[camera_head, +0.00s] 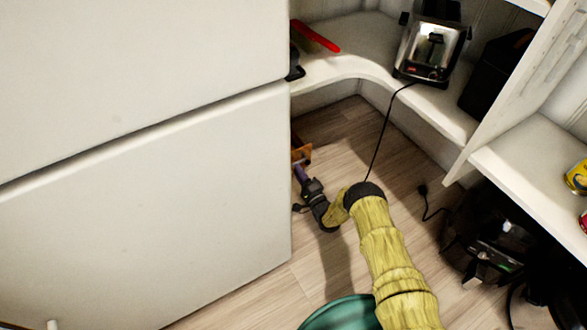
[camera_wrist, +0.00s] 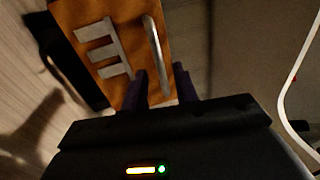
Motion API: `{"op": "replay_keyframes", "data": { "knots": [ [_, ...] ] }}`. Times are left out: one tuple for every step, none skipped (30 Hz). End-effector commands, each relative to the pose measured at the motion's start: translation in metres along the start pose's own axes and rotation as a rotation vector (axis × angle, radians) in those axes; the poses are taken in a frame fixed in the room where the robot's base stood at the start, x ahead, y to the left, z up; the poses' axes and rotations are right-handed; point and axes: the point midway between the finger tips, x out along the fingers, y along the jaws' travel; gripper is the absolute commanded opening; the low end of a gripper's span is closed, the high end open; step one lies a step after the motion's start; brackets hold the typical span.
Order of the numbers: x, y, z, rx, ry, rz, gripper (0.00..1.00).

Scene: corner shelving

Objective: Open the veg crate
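The veg crate appears as an orange-brown wooden panel (camera_wrist: 122,65) with a silver upright handle (camera_wrist: 156,50) and pale E-shaped bars in the wrist view. In the head view only a small orange part (camera_head: 301,153) of it shows past the white cabinet's edge; the rest is hidden. My gripper (camera_wrist: 161,80) has dark purple fingers that stand apart, with the lower end of the handle between them in the picture. I cannot tell whether they touch it. In the head view my gripper (camera_head: 300,172) points at the orange part, low down near the floor.
A large white cabinet or fridge (camera_head: 150,200) fills the left. A curved corner shelf (camera_head: 350,68) holds a toaster (camera_head: 432,45), whose cord hangs to the floor. A black appliance (camera_head: 490,235) stands at lower right. The wooden floor (camera_head: 345,140) between is mostly clear.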

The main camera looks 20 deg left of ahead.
Motion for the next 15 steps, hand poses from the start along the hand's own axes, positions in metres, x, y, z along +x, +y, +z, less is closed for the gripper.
{"op": "replay_keyframes", "data": {
  "knots": [
    [0.009, 0.004, 0.001, -0.001, -0.002, -0.003, 0.29],
    [0.014, 0.004, 0.001, -0.001, -0.001, -0.003, 0.29],
    [0.02, 0.004, 0.0, -0.001, -0.001, -0.003, 0.29],
    [0.025, 0.004, 0.0, -0.002, -0.001, -0.003, 0.29],
    [0.029, 0.004, 0.001, -0.001, -0.001, -0.003, 0.29],
    [0.033, 0.004, 0.001, 0.0, -0.002, -0.001, 0.29],
    [0.036, 0.003, 0.001, 0.0, -0.001, -0.001, 0.29],
    [0.038, 0.002, 0.001, 0.0, -0.001, -0.001, 0.29],
    [0.041, 0.002, 0.0, 0.0, 0.0, -0.001, 0.29],
    [0.042, 0.001, 0.0, 0.0, 0.0, -0.001, 0.29],
    [0.043, 0.001, 0.0, 0.0, 0.001, 0.0, 0.29],
    [0.044, 0.0, 0.0, 0.001, 0.001, 0.0, 0.29],
    [0.044, 0.0, 0.0, 0.001, 0.001, 0.0, 0.29],
    [0.044, 0.0, 0.0, 0.001, 0.001, 0.001, 0.29],
    [0.044, 0.0, 0.0, 0.001, 0.001, 0.001, 0.29]
  ]
}}
